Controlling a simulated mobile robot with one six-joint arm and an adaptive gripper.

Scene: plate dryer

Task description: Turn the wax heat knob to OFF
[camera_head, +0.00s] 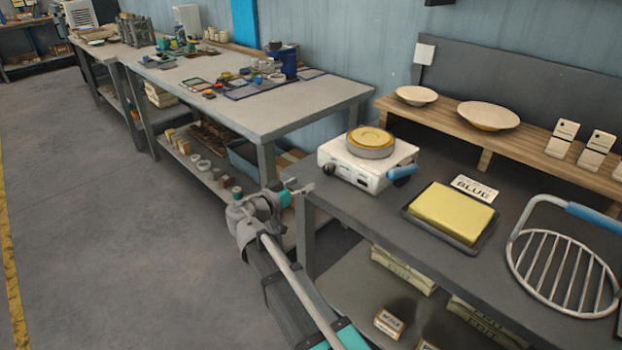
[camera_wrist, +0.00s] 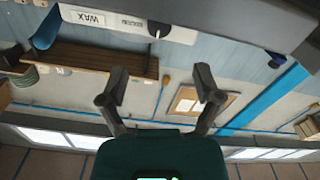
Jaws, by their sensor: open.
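The white wax heater (camera_head: 345,178) stands at the left end of the dark workbench, with a round pot of yellow wax (camera_head: 370,138) on top. Its dark knob (camera_head: 328,170) is on the front face, towards the left. In the wrist view the heater appears upside down at the top, with a WAX label (camera_wrist: 88,18) and the black knob (camera_wrist: 158,29), which bears a light pointer mark. The setting text is too small to read. My gripper (camera_head: 298,187) is just off the bench's left end, in front of the heater. Its two fingers (camera_wrist: 161,85) are apart and empty, and not touching the knob.
A blue handle (camera_head: 403,171) sticks out at the heater's right. A yellow block in a dark tray (camera_head: 452,243) and a wire rack (camera_head: 560,270) lie further right. A wooden shelf (camera_head: 450,110) with bowls runs behind. The floor (camera_head: 120,240) at left is clear.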

